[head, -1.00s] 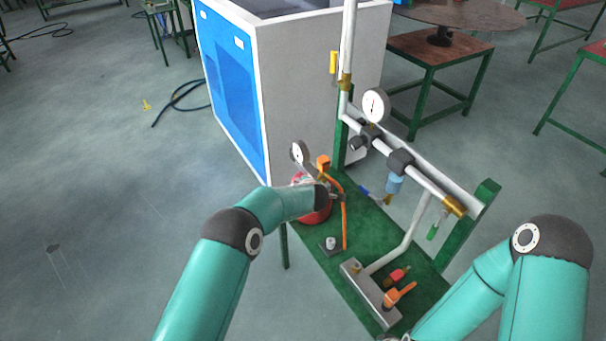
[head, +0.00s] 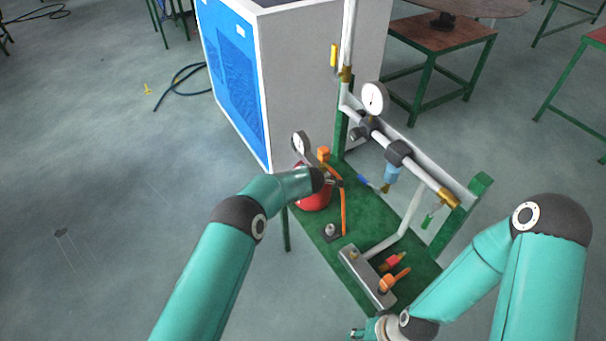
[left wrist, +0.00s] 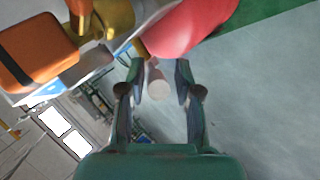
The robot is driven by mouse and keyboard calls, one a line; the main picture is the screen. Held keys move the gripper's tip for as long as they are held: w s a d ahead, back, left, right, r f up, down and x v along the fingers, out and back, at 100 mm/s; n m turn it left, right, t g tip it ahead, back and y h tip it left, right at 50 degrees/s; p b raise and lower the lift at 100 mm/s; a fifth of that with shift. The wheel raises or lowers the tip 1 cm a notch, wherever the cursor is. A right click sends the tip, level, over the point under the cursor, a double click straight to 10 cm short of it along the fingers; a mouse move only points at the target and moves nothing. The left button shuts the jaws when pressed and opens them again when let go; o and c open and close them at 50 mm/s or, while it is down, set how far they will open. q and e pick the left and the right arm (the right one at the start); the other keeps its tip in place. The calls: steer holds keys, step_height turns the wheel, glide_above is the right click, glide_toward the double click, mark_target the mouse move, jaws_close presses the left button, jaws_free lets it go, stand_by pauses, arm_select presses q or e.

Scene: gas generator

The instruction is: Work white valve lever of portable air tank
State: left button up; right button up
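The red portable air tank (head: 315,200) stands on the green bench, partly hidden by my left arm. Its white dial gauge (head: 300,143) shows above the arm. In the left wrist view the red tank (left wrist: 192,24) is at the top, with a brass fitting (left wrist: 117,17) beside it. The white valve lever (left wrist: 157,82) points between the fingertips of my left gripper (left wrist: 160,78). The gripper is open, with a visible gap on each side of the lever. In the head view this gripper is largely hidden at the tank. My right gripper (head: 357,333) is partly seen at the bottom edge.
A blue and white cabinet (head: 300,85) stands behind. An orange block (left wrist: 38,52) is close to the left gripper.

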arm_select(q)
steer(key=shift+o, duration=0.2)
steer(key=shift+w+r, duration=0.15)
steer(key=shift+r, duration=0.1)
steer(key=shift+s+d+r, duration=0.1)
steer(key=shift+s+r, duration=0.3)
steer(key=shift+r, duration=0.1)
steer(key=v, duration=1)
steer(key=shift+s, duration=0.35)
